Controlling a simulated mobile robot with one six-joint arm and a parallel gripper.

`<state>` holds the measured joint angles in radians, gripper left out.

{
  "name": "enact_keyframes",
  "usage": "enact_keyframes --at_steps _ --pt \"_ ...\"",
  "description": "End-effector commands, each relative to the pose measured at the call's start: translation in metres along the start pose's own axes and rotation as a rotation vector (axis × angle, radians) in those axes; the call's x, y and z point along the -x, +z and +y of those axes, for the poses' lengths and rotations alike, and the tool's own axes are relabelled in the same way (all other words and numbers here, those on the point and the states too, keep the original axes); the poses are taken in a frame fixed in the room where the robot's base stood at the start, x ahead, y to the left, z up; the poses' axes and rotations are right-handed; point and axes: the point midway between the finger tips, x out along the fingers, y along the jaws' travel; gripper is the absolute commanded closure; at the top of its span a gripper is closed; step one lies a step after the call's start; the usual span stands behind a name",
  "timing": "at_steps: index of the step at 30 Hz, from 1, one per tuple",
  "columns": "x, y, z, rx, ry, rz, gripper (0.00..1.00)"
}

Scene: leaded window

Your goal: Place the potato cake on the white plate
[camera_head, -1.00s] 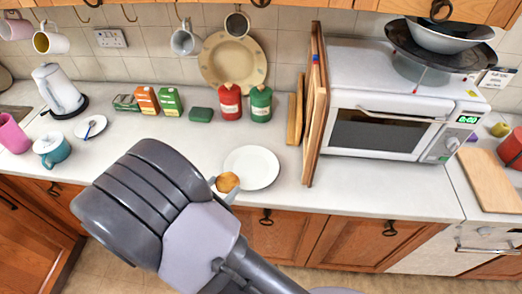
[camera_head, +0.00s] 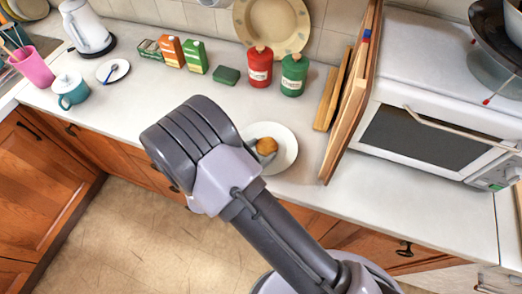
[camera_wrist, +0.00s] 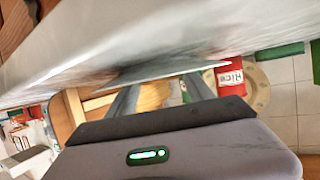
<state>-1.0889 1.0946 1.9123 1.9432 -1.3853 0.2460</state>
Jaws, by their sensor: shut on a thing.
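The white plate (camera_head: 287,160) lies on the counter in front of the red and green canisters. The potato cake (camera_head: 267,145) is small, round and golden brown, and shows over the plate's middle in the head view. My gripper (camera_head: 262,153) is shut on the cake. In the wrist view, which is upside down, the cake (camera_wrist: 154,95) sits between the two fingers, close to the plate (camera_wrist: 165,69), seen edge-on. I cannot tell whether the cake touches the plate. My arm hides the plate's left edge in the head view.
Wooden boards (camera_head: 352,95) stand upright right of the plate, beside the white microwave (camera_head: 425,135). A red canister (camera_head: 259,68), a green canister (camera_head: 293,74) and a green sponge (camera_head: 227,75) are behind it. The counter left of the plate is mostly clear.

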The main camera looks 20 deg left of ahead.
Motion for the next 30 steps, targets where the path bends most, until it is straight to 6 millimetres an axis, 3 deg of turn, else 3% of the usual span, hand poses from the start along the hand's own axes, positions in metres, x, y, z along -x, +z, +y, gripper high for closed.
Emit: enact_keyframes --at_steps 8,9,12,22,30 --pt "-0.001 0.002 0.000 -0.001 -0.001 0.000 0.80" --pt "-0.001 0.001 0.000 -0.001 0.000 0.000 0.33" --pt "0.000 0.001 0.000 -0.001 0.000 0.000 0.18" --pt "0.004 -0.004 -0.001 -0.001 -0.002 0.000 0.18" --pt "0.076 -0.005 -0.002 -0.001 -0.005 0.000 0.18"
